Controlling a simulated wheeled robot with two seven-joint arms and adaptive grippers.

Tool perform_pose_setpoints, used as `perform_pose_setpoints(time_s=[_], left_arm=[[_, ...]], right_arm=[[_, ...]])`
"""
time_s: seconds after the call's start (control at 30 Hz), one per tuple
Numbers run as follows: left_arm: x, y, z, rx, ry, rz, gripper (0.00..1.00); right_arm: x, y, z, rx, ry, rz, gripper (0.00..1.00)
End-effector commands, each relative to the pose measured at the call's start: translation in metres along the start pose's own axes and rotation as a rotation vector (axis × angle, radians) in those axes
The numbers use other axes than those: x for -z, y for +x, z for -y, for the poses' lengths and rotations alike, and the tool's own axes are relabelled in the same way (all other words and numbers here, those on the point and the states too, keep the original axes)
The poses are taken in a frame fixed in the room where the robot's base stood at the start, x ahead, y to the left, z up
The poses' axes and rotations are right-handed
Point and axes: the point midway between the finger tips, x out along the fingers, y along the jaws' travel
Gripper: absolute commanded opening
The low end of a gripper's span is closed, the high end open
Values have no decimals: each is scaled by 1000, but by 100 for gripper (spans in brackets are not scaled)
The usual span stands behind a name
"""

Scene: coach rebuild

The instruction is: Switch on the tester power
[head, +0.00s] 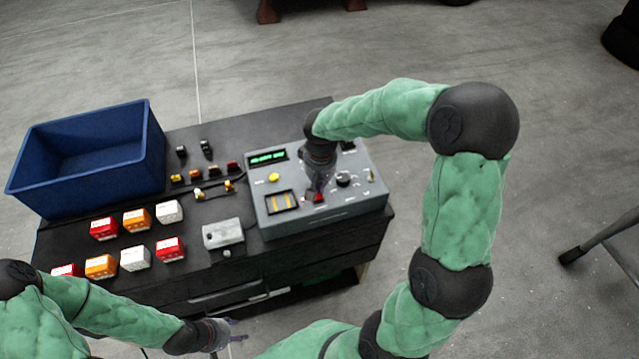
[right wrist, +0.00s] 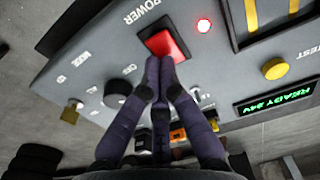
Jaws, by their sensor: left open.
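The grey tester (head: 340,208) sits on the right end of the dark bench. Its red power switch (right wrist: 165,44) is in the right wrist view, beside the POWER label, with a lit red lamp (right wrist: 204,26). The green display (right wrist: 275,102) is lit and reads READY 24V. My right gripper (right wrist: 162,62) is shut and empty, its fingertips at the switch's lower edge; whether they press it cannot be told. In the head view my right gripper (head: 318,188) is over the tester's front, by the switch. My left gripper (head: 230,331) is open and empty, in front of the bench.
A blue bin (head: 95,185) stands at the bench's back left. Several red, orange and white blocks (head: 137,217) lie in rows. A grey box (head: 222,234) and small connectors (head: 198,193) lie left of the tester. The tester's yellow button (right wrist: 275,68) and black knob (right wrist: 116,90) are nearby.

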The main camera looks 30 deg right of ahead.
Motion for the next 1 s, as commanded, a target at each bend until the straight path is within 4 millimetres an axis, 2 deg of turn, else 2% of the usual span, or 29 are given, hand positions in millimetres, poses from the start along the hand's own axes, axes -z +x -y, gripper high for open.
perform_pose_setpoints(time_s=[0.17, 0.37, 0.53, 0.8, 1.0], left_arm=[[0, -2, -1, 0, 0, 0, 49], [-1, -16, -6, 0, 0, 0, 49], [-1, -34, -12, 0, 0, 0, 49], [-2, -42, -15, 0, 0, 0, 49], [-2, -47, -17, 0, 0, 0, 49]], right_arm=[[1, -2, 0, 0, 0, 0, 0], [5, -20, -1, 0, 0, 0, 0], [12, -44, -1, 1, 0, -1, 0], [23, -97, -1, 1, -1, -3, 0], [28, -125, -1, 1, -1, -1, 0]])
